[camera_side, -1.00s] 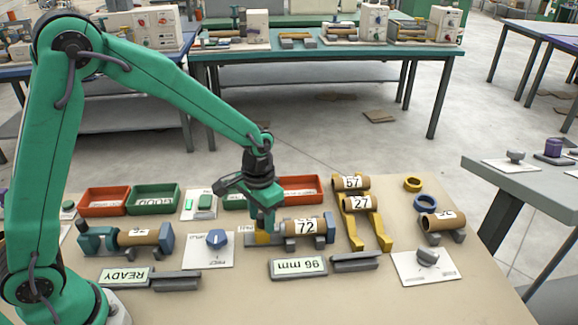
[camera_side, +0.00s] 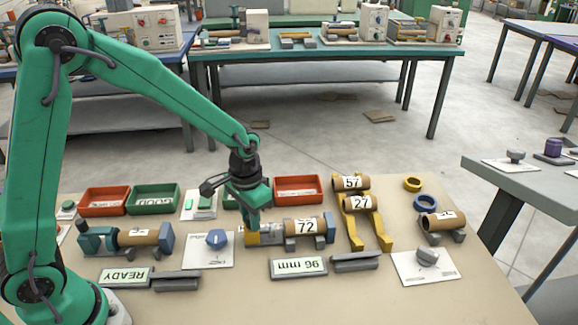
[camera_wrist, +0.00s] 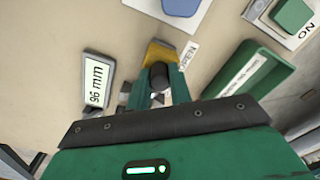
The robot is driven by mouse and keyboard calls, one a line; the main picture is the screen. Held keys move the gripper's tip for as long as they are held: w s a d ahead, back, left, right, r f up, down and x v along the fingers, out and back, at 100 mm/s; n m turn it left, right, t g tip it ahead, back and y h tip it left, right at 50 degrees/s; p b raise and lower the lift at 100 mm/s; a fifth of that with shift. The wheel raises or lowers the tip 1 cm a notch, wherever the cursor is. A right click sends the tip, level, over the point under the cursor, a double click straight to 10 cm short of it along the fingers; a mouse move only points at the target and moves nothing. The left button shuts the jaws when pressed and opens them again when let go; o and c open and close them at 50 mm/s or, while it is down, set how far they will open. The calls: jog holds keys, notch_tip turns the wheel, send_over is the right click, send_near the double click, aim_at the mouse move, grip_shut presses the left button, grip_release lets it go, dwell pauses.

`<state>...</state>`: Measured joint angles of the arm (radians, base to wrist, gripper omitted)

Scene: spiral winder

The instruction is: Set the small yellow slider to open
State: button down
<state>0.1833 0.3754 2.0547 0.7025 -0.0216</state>
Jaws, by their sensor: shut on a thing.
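The small yellow slider (camera_side: 252,240) is at the left end of a grey fixture, beside the brown tube marked 72 (camera_side: 304,227). My gripper (camera_side: 253,223) points down over the slider, its fingertips on it. In the wrist view, the yellow slider (camera_wrist: 160,50) is just ahead of my gripper (camera_wrist: 160,80). The fingers close around a dark round knob at the slider. A small white label (camera_wrist: 188,56), apparently reading OPEN upside down, lies beside the slider. The fingers partly hide the slider and its track.
A blue knob (camera_side: 216,239) on a white plate stands just left. The 96 mm display (camera_side: 298,267) lies in front. Red (camera_side: 298,189) and green (camera_side: 154,198) trays stand behind. A yellow rack (camera_side: 380,232) holds tubes to the right. The front of the table is clear.

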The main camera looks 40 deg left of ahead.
jog(key=c, duration=1.3)
grip_release()
jog(key=shift+s+a, duration=0.15)
jog(key=shift+o, duration=0.2)
jog(key=shift+r, duration=0.1)
jog(key=shift+r, duration=3.85)
jog(key=shift+s+a+r, duration=0.2)
jog(key=shift+s+r, duration=0.1)
jog(key=shift+r, duration=0.2)
jog(key=s+a+r+n+t, duration=0.1)
jog(key=s+a+r+t, duration=0.1)
jog(key=s+r, duration=0.3)
jog(key=s+a+r+t, duration=0.3)
jog(key=s+a+r, duration=0.1)
jog(key=s, duration=0.6)
jog(key=shift+s+a+r+n+t, duration=0.3)
jog(key=shift+s+r+n, duration=0.1)
jog(key=shift+r, duration=0.3)
